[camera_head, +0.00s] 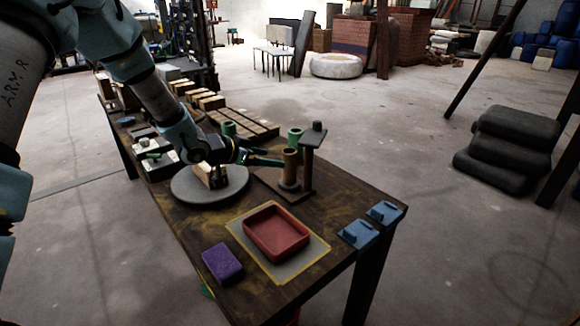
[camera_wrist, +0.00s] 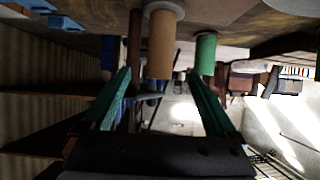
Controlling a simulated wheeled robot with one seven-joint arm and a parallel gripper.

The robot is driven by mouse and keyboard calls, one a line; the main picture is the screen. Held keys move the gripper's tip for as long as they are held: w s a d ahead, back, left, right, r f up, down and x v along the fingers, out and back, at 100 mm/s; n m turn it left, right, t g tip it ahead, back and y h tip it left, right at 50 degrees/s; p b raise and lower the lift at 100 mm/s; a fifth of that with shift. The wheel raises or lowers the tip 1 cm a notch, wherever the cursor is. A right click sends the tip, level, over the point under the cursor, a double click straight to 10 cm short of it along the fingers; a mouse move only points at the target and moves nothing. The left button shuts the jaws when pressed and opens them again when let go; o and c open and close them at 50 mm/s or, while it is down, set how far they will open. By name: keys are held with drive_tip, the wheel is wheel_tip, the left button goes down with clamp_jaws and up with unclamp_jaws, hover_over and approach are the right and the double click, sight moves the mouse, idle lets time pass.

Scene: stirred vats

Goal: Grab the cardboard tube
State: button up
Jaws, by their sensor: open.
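The cardboard tube (camera_head: 291,166) is a tan cylinder standing upright on a pale round base near the far right side of the table. My gripper (camera_head: 272,157) reaches toward it from the left, with its green fingers apart. In the wrist view, which looks inverted, the cardboard tube (camera_wrist: 161,45) hangs down from its pale base. There its free end lies in line with the gap between the green fingertips of my gripper (camera_wrist: 160,74). I see no finger touching it, and I cannot tell whether it is between the tips or just beyond them.
A dark post stand (camera_head: 308,160) rises close beside the tube. A green cylinder (camera_head: 295,137) stands behind it, also visible in the wrist view (camera_wrist: 205,54). A round grey disc (camera_head: 190,191) lies under my wrist. A red tray (camera_head: 262,240), purple block (camera_head: 222,263) and blue pieces (camera_head: 358,233) lie nearer.

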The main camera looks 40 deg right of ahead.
drive_tip(key=p, duration=0.2)
hover_over(286, 183)
drive_tip(key=shift+w+d+f, duration=0.15)
drive_tip(key=shift+f, duration=0.55)
drive_tip(key=shift+w+d+f, duration=0.1)
drive_tip(key=shift+w+f, duration=0.05)
drive_tip(key=shift+f, duration=0.6)
drive_tip(key=shift+w+d+f, duration=0.15)
drive_tip(key=shift+f, duration=0.55)
drive_tip(key=shift+c, duration=0.4)
drive_tip(key=c, duration=1.4)
